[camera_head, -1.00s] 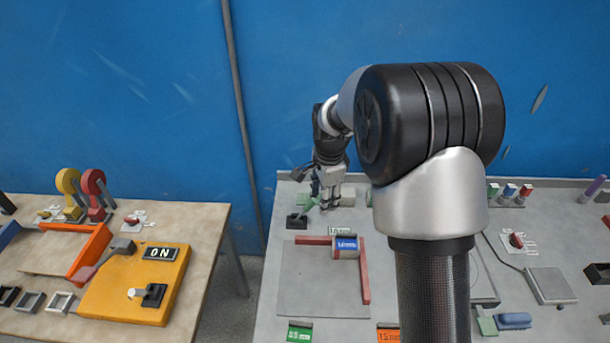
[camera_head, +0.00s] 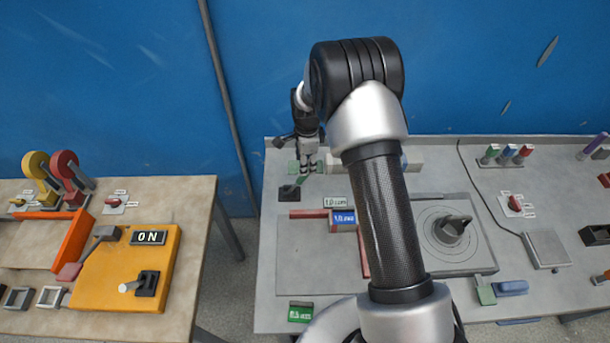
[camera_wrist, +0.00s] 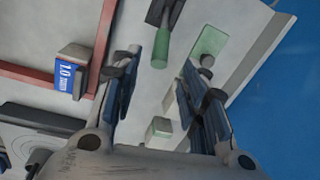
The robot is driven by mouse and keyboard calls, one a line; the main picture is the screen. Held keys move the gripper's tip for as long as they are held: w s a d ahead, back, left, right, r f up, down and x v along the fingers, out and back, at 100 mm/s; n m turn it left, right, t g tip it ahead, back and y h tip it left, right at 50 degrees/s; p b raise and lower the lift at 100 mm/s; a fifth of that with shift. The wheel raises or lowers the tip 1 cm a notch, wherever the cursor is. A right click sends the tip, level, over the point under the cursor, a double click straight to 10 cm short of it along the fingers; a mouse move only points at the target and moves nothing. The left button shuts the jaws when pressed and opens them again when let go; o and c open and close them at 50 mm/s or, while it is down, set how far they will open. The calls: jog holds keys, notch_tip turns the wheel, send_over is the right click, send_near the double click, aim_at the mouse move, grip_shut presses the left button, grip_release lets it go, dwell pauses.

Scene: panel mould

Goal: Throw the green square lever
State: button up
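A green-handled lever (camera_head: 300,182) rises from a black base (camera_head: 289,195) at the back left of the grey table. In the wrist view, its green handle (camera_wrist: 162,48) hangs from the black base at the top, just beyond and between my fingertips. My gripper (camera_head: 309,169) points down just behind and right of the lever. In the wrist view, my gripper (camera_wrist: 158,72) has its two fingers apart with nothing held between them. I cannot tell whether the handle's section is square. A green plate (camera_wrist: 208,42) with a grey knob is beside the right finger.
A blue-labelled block (camera_head: 343,220) sits by red rails in front of the lever. A grey dial (camera_head: 451,231) stands to the right. An orange panel (camera_head: 125,268) lies on the separate left table. A blue wall (camera_head: 500,70) closes off the back.

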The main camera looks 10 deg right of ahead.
aim_at(299, 181)
jog(key=f, duration=0.5)
jog(key=w+f, duration=0.1)
jog(key=f, duration=0.2)
jog(key=shift+f, duration=0.35)
jog(key=shift+c, duration=0.5)
jog(key=shift+s, duration=0.1)
grip_shut()
